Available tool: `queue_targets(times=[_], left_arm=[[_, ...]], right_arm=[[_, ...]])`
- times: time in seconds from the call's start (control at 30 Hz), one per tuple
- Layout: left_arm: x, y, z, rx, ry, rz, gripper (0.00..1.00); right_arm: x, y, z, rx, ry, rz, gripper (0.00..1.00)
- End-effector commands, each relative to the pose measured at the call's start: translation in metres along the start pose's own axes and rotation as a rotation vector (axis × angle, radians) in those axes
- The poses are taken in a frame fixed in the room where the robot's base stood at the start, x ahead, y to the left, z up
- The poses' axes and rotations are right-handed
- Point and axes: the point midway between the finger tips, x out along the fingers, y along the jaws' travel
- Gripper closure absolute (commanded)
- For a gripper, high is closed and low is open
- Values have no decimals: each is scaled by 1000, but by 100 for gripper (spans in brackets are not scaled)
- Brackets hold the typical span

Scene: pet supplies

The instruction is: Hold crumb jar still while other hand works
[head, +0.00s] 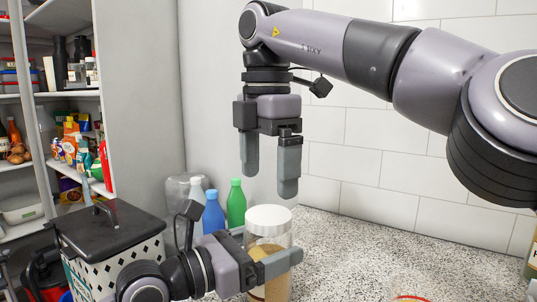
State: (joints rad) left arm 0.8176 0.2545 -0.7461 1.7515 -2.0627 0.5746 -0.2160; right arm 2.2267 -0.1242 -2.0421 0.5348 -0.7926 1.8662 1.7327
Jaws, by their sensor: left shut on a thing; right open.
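The crumb jar (275,289) is a clear cylinder with tan contents and a white lid (268,221). It stands upright on the speckled counter in the head view. My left gripper (277,262) comes in from the left and is shut on the jar's side below the lid. Its fingers and palm hide part of the jar's middle. My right gripper (268,172) hangs above the jar with its fingers pointing down. It is open and empty, apart from the lid.
Blue (213,212) and green (236,203) bottles stand behind the jar. A black-lidded patterned bin (112,243) is at the left, near stocked shelves (75,95). The counter (370,250) to the right is mostly clear. A clear red-marked item (410,297) is at the bottom edge.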

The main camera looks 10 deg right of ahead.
Motion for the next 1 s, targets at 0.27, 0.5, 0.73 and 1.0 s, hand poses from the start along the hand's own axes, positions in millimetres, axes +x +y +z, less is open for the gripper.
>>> queue_targets(times=[0.27,0.5,0.73,1.0], left_arm=[[0,0,-1,-2,3,-1,99],[0,0,-1,-2,2,-1,99],[0,-1,-1,-2,2,-1,99],[0,-1,-1,-2,2,-1,99]], right_arm=[[-4,1,-1,-432,-2,1,4],[-7,1,-1,-804,-4,1,4],[-10,1,0,-1159,-3,0,4],[-12,1,-1,-1577,-1,-1,4]])
